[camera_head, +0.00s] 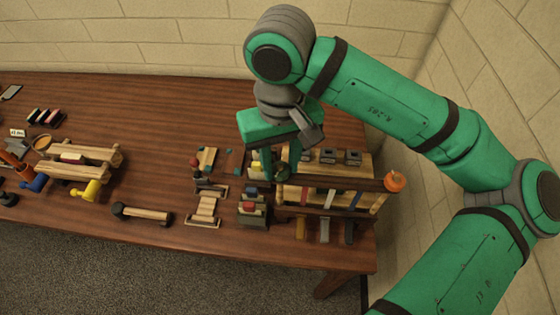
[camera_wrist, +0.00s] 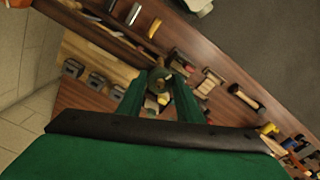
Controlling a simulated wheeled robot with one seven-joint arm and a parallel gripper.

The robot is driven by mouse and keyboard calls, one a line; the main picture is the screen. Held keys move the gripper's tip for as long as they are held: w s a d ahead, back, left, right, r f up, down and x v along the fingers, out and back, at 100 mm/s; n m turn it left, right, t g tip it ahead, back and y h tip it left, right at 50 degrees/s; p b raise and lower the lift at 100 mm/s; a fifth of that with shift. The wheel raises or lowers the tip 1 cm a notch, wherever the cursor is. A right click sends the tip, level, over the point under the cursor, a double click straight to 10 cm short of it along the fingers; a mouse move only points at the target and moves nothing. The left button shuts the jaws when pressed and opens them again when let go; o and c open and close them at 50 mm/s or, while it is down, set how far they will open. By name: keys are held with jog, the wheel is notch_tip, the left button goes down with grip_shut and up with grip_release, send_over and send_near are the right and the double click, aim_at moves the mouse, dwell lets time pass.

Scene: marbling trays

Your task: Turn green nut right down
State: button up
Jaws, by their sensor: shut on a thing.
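My gripper (camera_head: 277,170) reaches down at the left end of a wooden rack (camera_head: 330,210) near the table's right end. In the wrist view, my gripper's two green fingers (camera_wrist: 160,92) close from both sides on a dark, round, greenish piece, which I take to be the green nut (camera_wrist: 159,76). The nut sits at the end of the rack's dark front bar. In the head view the fingers largely hide the nut, and its thread cannot be seen. An orange knob (camera_head: 395,181) stands at the rack's right end.
Grey blocks (camera_head: 328,156) sit on the back of the rack, and coloured strips hang at its front.

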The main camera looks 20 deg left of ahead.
jog(key=shift+w+r+n, duration=0.1)
jog(key=shift+n, duration=1.8)
jog(key=o, duration=1)
jog(key=shift+o, duration=0.2)
notch_tip(320, 180, up, 11)
